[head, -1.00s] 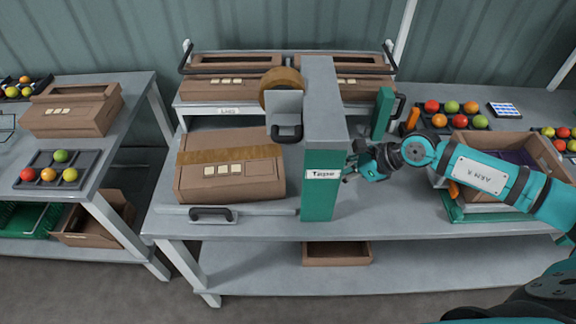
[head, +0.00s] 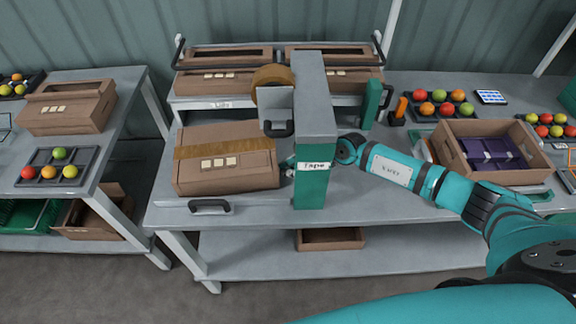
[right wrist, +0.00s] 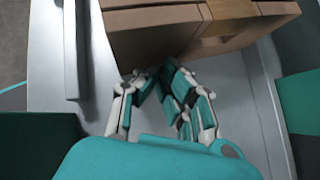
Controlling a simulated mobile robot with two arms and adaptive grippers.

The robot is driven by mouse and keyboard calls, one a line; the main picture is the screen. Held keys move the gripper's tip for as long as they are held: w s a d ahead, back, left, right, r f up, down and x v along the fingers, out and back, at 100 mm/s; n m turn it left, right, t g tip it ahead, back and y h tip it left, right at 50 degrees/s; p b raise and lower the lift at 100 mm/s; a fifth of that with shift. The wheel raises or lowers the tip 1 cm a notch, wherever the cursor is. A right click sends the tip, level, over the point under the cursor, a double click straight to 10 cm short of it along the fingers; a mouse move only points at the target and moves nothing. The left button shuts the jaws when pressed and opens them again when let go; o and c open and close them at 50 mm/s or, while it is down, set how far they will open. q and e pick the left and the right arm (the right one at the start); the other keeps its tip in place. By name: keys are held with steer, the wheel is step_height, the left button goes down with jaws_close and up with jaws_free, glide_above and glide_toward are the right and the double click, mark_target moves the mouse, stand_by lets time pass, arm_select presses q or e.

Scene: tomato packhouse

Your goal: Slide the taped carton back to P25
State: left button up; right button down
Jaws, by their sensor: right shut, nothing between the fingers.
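The taped carton (head: 226,178) is closed and brown, with a band of brown tape across its top and pale labels on its front. It lies on the table left of the teal and grey taper post (head: 312,190). My right gripper (head: 288,165) reaches past the post to the carton's right side, partly hidden by the post. In the right wrist view the shut, empty fingers (right wrist: 158,76) are close against the carton's side wall (right wrist: 165,35); I cannot tell whether they touch. I cannot make out a P25 mark. My left gripper is out of view.
A tape roll (head: 272,75) sits on the taper's arm above the carton's back right corner. A black handle (head: 210,206) lies in front of the carton. Two cartons stand on a raised shelf (head: 200,104) behind. An open crate (head: 540,170) stands at the right.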

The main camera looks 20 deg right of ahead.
stand_by(0.3)
steer(key=shift+w+a+b, duration=0.25)
steer(key=shift+w+a, duration=0.4)
steer(key=shift+a, duration=0.2)
steer(key=shift+w+a+b, duration=0.25)
steer(key=shift+w+a, duration=0.4)
steer(key=shift+a, duration=0.15)
